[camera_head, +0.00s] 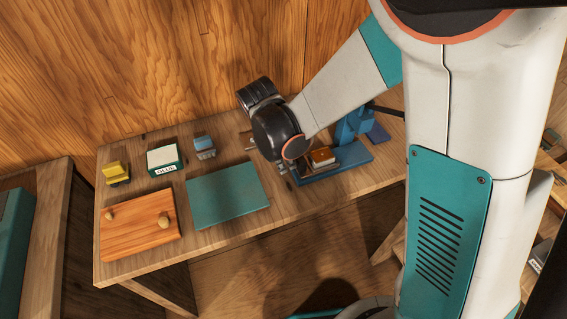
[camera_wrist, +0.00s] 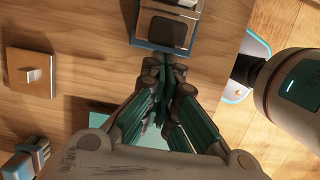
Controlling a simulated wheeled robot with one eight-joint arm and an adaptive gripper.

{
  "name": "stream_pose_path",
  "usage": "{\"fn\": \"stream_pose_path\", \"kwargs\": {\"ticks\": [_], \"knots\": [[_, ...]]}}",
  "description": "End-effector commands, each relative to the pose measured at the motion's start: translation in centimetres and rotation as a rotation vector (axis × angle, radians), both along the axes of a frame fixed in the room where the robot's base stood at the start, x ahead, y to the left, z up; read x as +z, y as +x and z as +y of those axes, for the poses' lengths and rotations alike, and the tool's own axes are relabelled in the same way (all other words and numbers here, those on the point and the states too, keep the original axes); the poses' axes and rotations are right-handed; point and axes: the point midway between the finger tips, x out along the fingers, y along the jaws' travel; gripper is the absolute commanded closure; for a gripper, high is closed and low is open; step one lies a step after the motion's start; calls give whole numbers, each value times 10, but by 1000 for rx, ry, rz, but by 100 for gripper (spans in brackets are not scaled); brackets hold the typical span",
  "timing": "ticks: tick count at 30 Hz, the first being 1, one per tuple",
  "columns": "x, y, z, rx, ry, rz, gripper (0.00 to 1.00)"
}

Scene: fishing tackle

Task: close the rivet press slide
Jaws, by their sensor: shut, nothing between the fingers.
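The rivet press stands at the right end of the workbench, with a blue base (camera_head: 345,162) and a blue upright (camera_head: 355,124). An orange-brown and pale block (camera_head: 322,157), which looks like its slide, sits over the base. In the wrist view, the slide (camera_wrist: 168,30) shows a grey plate and a dark front end above the base edge (camera_wrist: 150,46). My gripper (camera_wrist: 166,66) is shut and empty, its fingertips close to the base's near edge. I cannot tell whether they touch. In the head view, my wrist hides most of the fingers.
A teal mat (camera_head: 228,194) and a wooden board with knobs (camera_head: 140,224) lie left of the press. Behind them stand a yellow item (camera_head: 116,172), a labelled glue box (camera_head: 165,158) and a small blue item (camera_head: 204,146). A wooden piece with a metal knob (camera_wrist: 28,84) lies left of my gripper.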

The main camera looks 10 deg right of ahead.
Motion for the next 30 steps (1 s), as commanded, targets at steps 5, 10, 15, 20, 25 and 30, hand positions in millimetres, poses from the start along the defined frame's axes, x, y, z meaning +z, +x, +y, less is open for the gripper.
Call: {"fn": "stream_pose_path", "kwargs": {"ticks": [5, 10, 15, 20, 25, 30], "knots": [[0, 3, -8, -2, 0, 0, 100], [-1, 12, -42, -7, 0, 0, 100], [-1, 24, -81, -7, 0, -1, 100], [-1, 31, -106, -3, 0, 0, 100], [0, 32, -109, 0, 0, 0, 100], [0, 32, -108, 0, 0, 0, 100]]}}
